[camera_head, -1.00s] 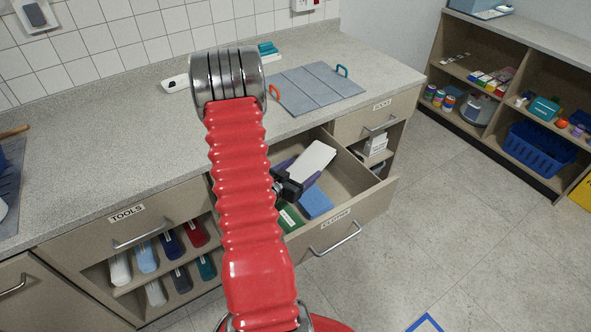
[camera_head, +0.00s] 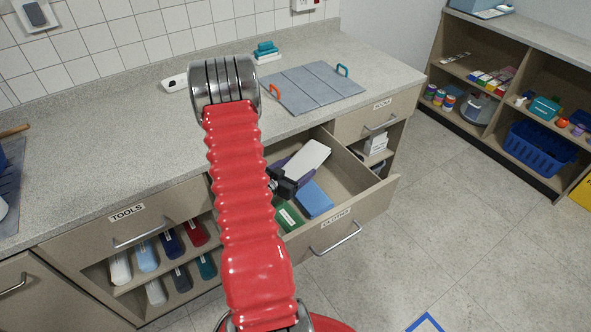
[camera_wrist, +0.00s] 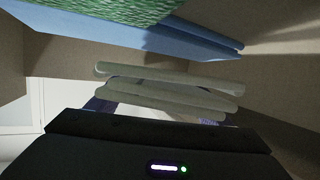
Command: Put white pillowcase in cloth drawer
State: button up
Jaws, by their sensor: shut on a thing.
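The white pillowcase (camera_head: 308,156) is a flat folded piece inside the open cloth drawer (camera_head: 378,198), toward its back. In the wrist view its pale folded layers (camera_wrist: 170,74) lie just ahead of my gripper. My black gripper (camera_head: 284,184) is inside the drawer opening at the pillowcase's near end, shut on it. My red arm hides part of the gripper and the drawer's left side. The fingertips and exact grip are not clear. Whether the pillowcase rests on the drawer floor or hangs above it, I cannot tell.
A blue cloth (camera_head: 314,200) and a green cloth (camera_head: 289,217) lie in the drawer's front part. A purple cloth (camera_head: 277,163) shows beside the pillowcase. The counter (camera_head: 110,150) overhangs the drawer's back. Floor to the right is free.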

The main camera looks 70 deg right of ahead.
jog(key=shift+f, duration=0.25)
jog(key=o, duration=1.2)
jog(key=shift+a+f, duration=0.1)
jog(key=shift+c, duration=0.2)
jog(key=shift+r, duration=0.65)
jog(key=v, duration=0.7)
jog(key=shift+w+a+r, duration=0.1)
jog(key=shift+a+r, duration=0.05)
jog(key=shift+r, duration=0.1)
